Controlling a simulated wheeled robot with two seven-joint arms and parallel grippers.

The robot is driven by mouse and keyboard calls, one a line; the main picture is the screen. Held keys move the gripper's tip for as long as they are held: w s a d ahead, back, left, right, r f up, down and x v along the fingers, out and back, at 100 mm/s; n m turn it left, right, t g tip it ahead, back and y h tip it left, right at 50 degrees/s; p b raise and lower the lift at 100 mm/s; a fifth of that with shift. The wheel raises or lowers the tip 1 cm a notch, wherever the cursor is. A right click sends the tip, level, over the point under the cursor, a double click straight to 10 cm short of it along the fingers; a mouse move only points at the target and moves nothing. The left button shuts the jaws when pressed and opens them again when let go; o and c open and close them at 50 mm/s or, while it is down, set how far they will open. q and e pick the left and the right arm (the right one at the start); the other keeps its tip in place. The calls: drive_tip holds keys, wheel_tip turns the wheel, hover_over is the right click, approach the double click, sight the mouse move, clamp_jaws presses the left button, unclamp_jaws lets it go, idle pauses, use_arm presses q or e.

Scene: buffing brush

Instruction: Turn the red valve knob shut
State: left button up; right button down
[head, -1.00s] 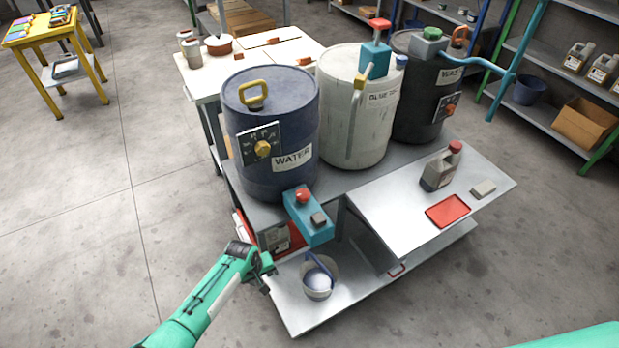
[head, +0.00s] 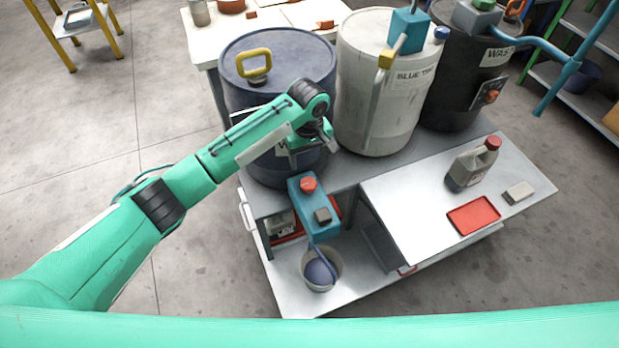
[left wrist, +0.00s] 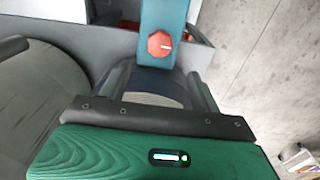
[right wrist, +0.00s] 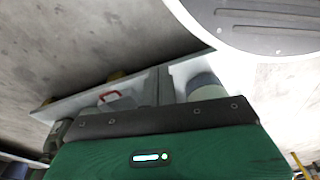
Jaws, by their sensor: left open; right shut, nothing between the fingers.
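The red valve knob (head: 309,184) sits on top of a teal tap block (head: 314,210) at the foot of the blue WATER drum (head: 290,50). In the left wrist view the knob (left wrist: 160,44) is red, many-sided, with a white mark. My left gripper (head: 322,137) is open and empty, above the knob and in front of the drum, partly hiding its label. In the left wrist view its fingers (left wrist: 160,85) are spread, with the knob beyond them and apart from them. My right gripper (right wrist: 165,88) is shut and empty, seen only in its own wrist view.
A bucket (head: 320,270) stands on the low shelf beneath the tap. A white drum (head: 375,110) and a black drum (head: 455,80) stand to the right.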

sight(308, 183)
use_arm(q)
wheel_tip(308, 183, down, 10)
drive_tip(key=shift+r+b, duration=0.1)
drive_tip(key=shift+b, duration=0.2)
drive_tip(key=shift+f, duration=0.45)
drive_tip(key=c, duration=1)
use_arm(e)
drive_tip(key=shift+w+a+r, duration=0.15)
drive_tip(key=shift+w+r, duration=0.1)
drive_tip(key=shift+r, duration=0.3)
drive_tip(key=shift+w+a+r, duration=0.1)
drive_tip(key=shift+w+r, duration=0.1)
drive_tip(key=shift+r, duration=0.3)
